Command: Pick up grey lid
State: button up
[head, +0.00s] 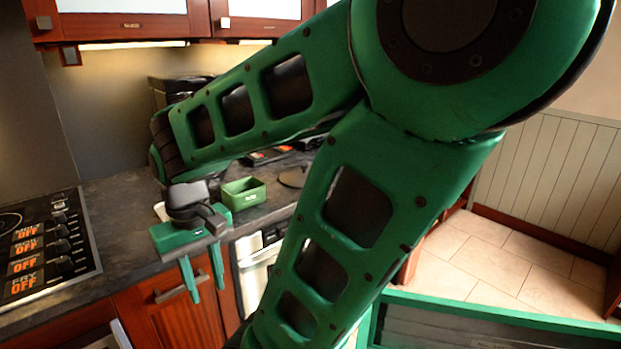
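My gripper (207,293) hangs in front of the counter's front edge, pointing down. Its two green fingers are apart with nothing seen between them. A dark, flat, round thing (293,177) lies on the counter at the right, partly hidden by my arm. It may be the grey lid, but I cannot tell for sure. It is behind and to the right of my gripper, well apart from it. No other thing is clearly a grey lid, and my arm hides much of the counter.
A small green open box (244,192) stands on the dark counter (125,225) behind my gripper. A stove top (45,250) with knobs is at the left. Wooden cabinets (175,310) are below the counter. A pale thing (160,211) is mostly hidden by my wrist.

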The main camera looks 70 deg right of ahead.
aim_at(296, 177)
jog(key=z, duration=3.35)
jog(key=k, duration=1)
jog(key=u, duration=0.95)
jog(key=i, duration=1.05)
jog(key=u, duration=0.05)
